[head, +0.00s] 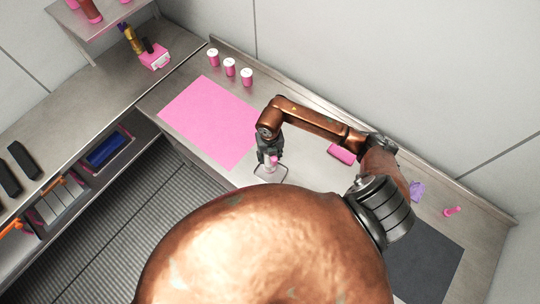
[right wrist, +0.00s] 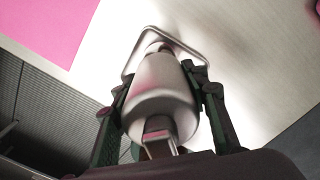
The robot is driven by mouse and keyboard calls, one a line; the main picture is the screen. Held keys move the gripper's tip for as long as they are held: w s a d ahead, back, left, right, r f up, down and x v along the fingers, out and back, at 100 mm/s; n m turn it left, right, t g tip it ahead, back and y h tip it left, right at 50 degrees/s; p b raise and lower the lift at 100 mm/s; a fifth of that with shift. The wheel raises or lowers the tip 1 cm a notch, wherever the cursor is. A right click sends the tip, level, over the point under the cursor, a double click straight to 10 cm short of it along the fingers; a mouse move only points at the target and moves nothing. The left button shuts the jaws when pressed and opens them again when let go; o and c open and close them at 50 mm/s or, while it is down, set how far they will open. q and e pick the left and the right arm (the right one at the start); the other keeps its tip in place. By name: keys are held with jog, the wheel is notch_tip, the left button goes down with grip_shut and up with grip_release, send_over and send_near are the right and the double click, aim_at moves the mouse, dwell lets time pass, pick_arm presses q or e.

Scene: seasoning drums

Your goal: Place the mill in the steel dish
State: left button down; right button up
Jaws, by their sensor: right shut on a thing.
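My right gripper (head: 271,157) is shut on the mill, a smooth silvery rounded body (right wrist: 160,92) between its fingers in the right wrist view. In the head view only a small pinkish bit of the mill (head: 273,160) shows between the fingers. The steel dish (head: 285,178) is a small square tray on the steel counter, right under the gripper. Its rim (right wrist: 131,60) shows beyond the mill in the right wrist view. The mill overlaps the dish in both views; I cannot tell whether it touches the dish floor. My left gripper is not in view.
A pink mat (head: 210,120) lies left of the dish, with several pink white-lidded drums (head: 230,68) behind it. A pink block (head: 341,154), a purple cloth (head: 417,191) and a dark mat (head: 425,262) lie to the right. Bare counter surrounds the dish.

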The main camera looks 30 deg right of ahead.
jog(key=shift+f, duration=0.2)
jog(key=o, duration=1.5)
notch_tip(320, 180, up, 11)
jog(key=shift+f+b, duration=0.15)
jog(key=shift+b, duration=1.05)
jog(key=shift+r, duration=0.8)
